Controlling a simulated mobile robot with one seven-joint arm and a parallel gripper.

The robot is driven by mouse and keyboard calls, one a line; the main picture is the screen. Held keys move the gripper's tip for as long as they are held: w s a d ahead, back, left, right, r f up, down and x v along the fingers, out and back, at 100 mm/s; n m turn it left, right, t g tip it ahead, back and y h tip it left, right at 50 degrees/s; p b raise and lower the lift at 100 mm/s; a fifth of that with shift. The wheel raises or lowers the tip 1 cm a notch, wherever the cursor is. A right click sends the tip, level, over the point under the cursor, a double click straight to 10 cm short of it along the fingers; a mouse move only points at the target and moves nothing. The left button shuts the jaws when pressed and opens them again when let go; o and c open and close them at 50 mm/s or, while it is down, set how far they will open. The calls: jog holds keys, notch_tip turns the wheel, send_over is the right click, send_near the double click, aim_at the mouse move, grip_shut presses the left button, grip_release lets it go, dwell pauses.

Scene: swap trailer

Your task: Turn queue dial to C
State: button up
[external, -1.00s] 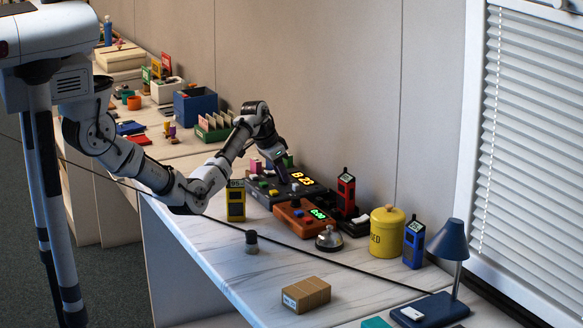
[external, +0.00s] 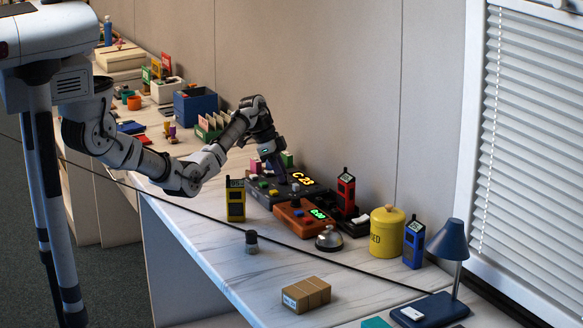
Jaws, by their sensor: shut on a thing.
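A dark grey console (external: 258,193) with small coloured buttons stands on the counter against the wall. Its lit orange display (external: 303,179) appears to read C and a number, probably 23. My gripper (external: 284,180) points down onto the console, just left of the display. It is shut on the queue dial, which is mostly hidden by the fingers. An orange-brown console (external: 297,222) with a green lit display sits directly in front of the dark one.
A yellow handheld radio (external: 235,201), a red radio (external: 346,192) and a silver bell (external: 329,240) stand close around the consoles. A yellow canister (external: 386,232) and a blue radio (external: 413,244) are to the right. The front counter has clear room around a cardboard box (external: 306,294).

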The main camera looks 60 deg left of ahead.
dwell(0.4)
jog(key=o, duration=1)
jog(key=shift+p+v, duration=0.9)
jog(key=shift+v, duration=6)
